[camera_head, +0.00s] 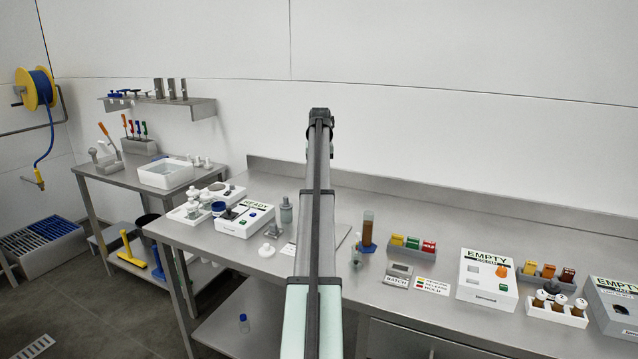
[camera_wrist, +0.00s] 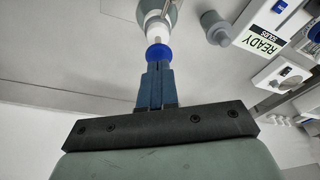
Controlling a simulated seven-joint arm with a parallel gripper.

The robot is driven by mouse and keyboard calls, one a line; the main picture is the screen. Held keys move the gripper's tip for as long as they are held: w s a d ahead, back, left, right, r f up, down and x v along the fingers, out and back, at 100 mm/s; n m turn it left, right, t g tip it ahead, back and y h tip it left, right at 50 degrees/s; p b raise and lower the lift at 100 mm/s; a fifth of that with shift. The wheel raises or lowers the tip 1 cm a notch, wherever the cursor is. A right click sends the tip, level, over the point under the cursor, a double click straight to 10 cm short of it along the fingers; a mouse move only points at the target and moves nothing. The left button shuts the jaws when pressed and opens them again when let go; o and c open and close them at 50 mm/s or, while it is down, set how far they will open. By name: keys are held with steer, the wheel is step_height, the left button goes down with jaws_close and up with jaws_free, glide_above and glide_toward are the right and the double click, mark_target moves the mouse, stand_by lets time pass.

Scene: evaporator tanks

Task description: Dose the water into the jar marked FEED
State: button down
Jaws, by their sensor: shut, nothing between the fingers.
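In the wrist view my gripper (camera_wrist: 155,72) is shut, its blue fingers together. A blue cap or knob (camera_wrist: 158,53) lies just beyond the fingertips; I cannot tell whether they touch it. Behind the knob is a white neck (camera_wrist: 155,27) on a grey-green body (camera_wrist: 162,7), cut off by the top edge. In the head view my arm hides the gripper and this knobbed vessel. No jar with a readable FEED mark shows in either view.
A machine marked READY (camera_head: 243,221) stands left of my arm, with a grey bottle (camera_head: 286,213) between them. A brown-filled cylinder (camera_head: 368,229) stands right. Two machines marked EMPTY (camera_head: 487,280) (camera_head: 617,306) are farther right. A basin (camera_head: 166,173) is on the left table.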

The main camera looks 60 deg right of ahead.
steer(key=shift+s+a+x, duration=0.1)
steer(key=shift+a+x, duration=0.05)
steer(key=shift+x, duration=0.85)
steer(key=shift+s+a+x, duration=0.1)
steer(key=shift+a+x, duration=0.1)
steer(key=shift+x, duration=0.75)
steer(key=shift+r, duration=0.1)
steer(key=shift+w+d+v, duration=0.1)
steer(key=shift+d+v, duration=0.05)
steer(key=shift+v, duration=0.85)
steer(key=shift+w+d+v, duration=0.1)
steer(key=shift+d+v, duration=0.1)
steer(key=shift+v, duration=0.75)
steer(key=shift+r, duration=0.1)
steer(key=shift+f, duration=0.25)
